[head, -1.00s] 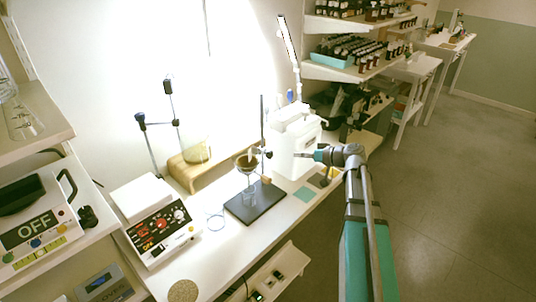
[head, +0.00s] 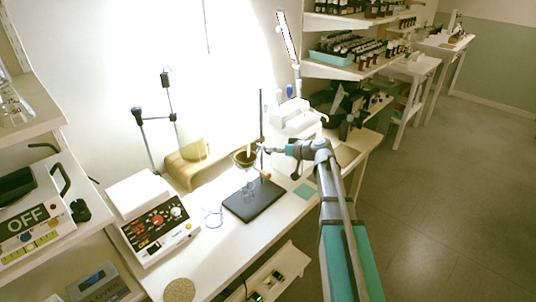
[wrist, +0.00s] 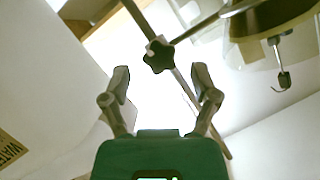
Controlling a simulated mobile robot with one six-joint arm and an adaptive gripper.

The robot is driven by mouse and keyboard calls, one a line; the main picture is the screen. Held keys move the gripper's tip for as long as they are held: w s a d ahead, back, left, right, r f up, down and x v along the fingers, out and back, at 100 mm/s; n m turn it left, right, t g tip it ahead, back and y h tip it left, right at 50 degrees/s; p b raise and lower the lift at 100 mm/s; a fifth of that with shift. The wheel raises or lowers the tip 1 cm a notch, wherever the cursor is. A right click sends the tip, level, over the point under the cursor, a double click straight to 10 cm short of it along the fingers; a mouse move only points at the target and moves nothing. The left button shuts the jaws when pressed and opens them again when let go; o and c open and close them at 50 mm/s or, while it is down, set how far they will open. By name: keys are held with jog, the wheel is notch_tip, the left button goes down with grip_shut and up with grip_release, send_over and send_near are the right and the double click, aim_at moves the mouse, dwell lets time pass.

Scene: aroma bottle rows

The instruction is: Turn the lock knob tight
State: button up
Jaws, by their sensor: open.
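The lock knob (wrist: 159,56), black and star-shaped, sits on the clamp by the metal stand rod (wrist: 180,80) in the wrist view. My gripper (wrist: 160,78) is open and empty, with one finger on each side of the picture and the knob between and just beyond the fingertips. No contact with the knob shows. In the head view my gripper (head: 272,149) is beside the rod (head: 262,115), at clamp height. The knob is too small to make out there. The stand's dark base (head: 256,199) rests on the bench.
A white machine (head: 296,116) stands behind my arm.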

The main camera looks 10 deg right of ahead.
jog(key=shift+b+x, duration=0.3)
jog(key=shift+x, duration=1.1)
grip_shut()
